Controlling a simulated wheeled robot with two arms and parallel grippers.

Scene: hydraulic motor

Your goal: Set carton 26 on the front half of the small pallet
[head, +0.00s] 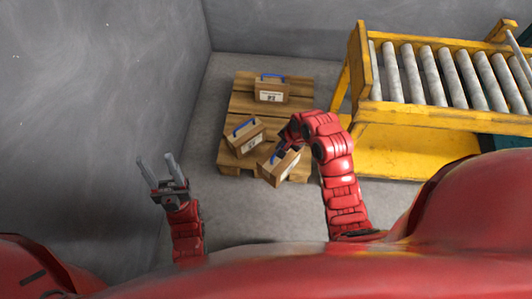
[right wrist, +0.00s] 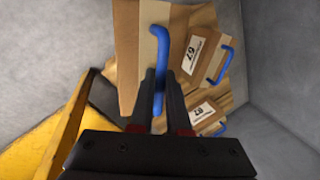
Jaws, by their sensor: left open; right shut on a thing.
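A tan carton (head: 276,173) with a blue handle hangs tilted at the front right of the small wooden pallet (head: 299,93). Its label is too small to read in the head view. My right gripper (head: 288,148) is shut on its handle. In the right wrist view the fingers (right wrist: 162,88) clasp the blue handle (right wrist: 161,55), with the carton (right wrist: 128,55) beyond. Whether the carton touches the pallet, I cannot tell. My left gripper (head: 162,170) is open and empty, left of the pallet.
One carton (head: 241,139) stands on the pallet's front left, close beside the held one. Another carton (head: 270,91) stands on the back half. A yellow roller conveyor (head: 400,143) is to the right. Grey walls (head: 110,80) close off the left and back.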

